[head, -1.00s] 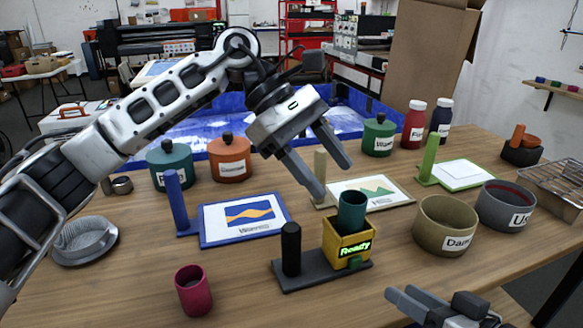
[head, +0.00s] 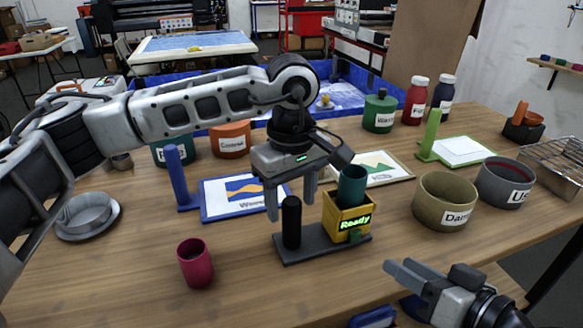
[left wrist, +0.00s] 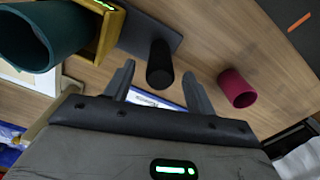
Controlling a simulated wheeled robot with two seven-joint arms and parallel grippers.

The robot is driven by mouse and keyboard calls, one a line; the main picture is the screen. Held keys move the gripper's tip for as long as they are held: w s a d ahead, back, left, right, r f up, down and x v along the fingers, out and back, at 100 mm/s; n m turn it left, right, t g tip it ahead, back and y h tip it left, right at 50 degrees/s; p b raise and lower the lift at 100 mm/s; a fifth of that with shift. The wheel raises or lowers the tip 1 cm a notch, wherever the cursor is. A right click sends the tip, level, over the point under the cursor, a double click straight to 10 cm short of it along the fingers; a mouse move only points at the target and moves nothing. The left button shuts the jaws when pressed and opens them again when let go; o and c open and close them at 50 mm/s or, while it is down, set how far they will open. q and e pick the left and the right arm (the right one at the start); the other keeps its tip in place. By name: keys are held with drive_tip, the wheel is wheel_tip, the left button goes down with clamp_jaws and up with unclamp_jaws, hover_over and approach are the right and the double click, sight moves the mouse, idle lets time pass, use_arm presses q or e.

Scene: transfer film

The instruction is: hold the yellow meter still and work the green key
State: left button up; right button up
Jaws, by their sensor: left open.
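The yellow meter (head: 336,220) stands on a dark base plate (head: 300,250) with a lit "Ready" display and a teal cylinder (head: 351,187) in its top. A black post (head: 291,225) rises from the plate's left end. My left gripper (head: 290,206) is open and points down over the post. In the left wrist view the post (left wrist: 160,66) shows between the spread fingertips, with no clear contact; the meter (left wrist: 108,32) is at upper left. My right gripper (head: 408,272) is at lower right, away from the meter; its opening is unclear.
A crimson cup (head: 195,263) stands at front left. A blue framed picture (head: 225,205) with an upright blue post (head: 177,175) is behind it. An olive bowl (head: 437,205) and a grey bowl (head: 503,185) stand to the right. The table front is mostly clear.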

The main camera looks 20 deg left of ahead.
sight(292, 223)
use_arm(q)
wheel_tip(292, 223, down, 6)
drive_tip(key=shift+r, duration=0.15)
drive_tip(key=shift+c, duration=0.3)
drive_tip(key=c, duration=1)
clamp_jaws()
use_arm(e)
drive_tip(key=shift+c, duration=0.6)
clamp_jaws()
